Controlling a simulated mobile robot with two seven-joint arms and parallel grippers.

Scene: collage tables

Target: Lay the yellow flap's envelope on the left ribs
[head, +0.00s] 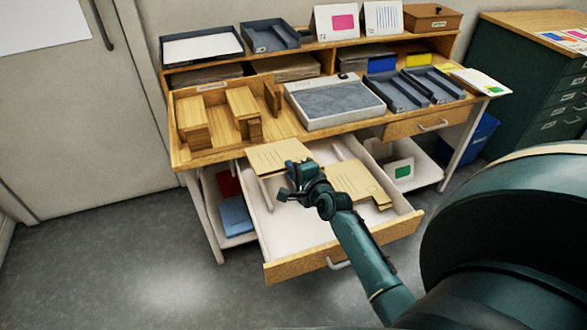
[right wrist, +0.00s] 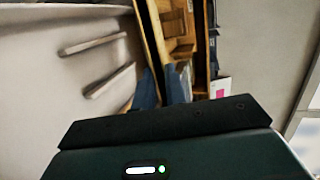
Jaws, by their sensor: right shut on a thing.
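My right gripper (head: 303,180) is shut on a tan envelope (head: 276,159). It holds the envelope flat, or nearly so, over the left part of the open drawer (head: 290,244). No yellow flap shows on this envelope in the head view. A pale rib (head: 265,193) shows below it on the drawer's left side. The right wrist view shows two pale ribs (right wrist: 95,42) on the white drawer floor, left of the blue fingers (right wrist: 162,88). More tan envelopes (head: 357,182) lie in the drawer's right part. I cannot tell whether the held envelope touches the ribs. My left gripper is not in view.
The desk above the drawer holds a wooden rack (head: 194,122), a grey-topped box (head: 335,103) and dark trays (head: 395,95). Blue (head: 382,64) and yellow (head: 417,60) cards stand behind the trays. The drawer's front-left floor is clear. A green cabinet (head: 510,85) stands at right.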

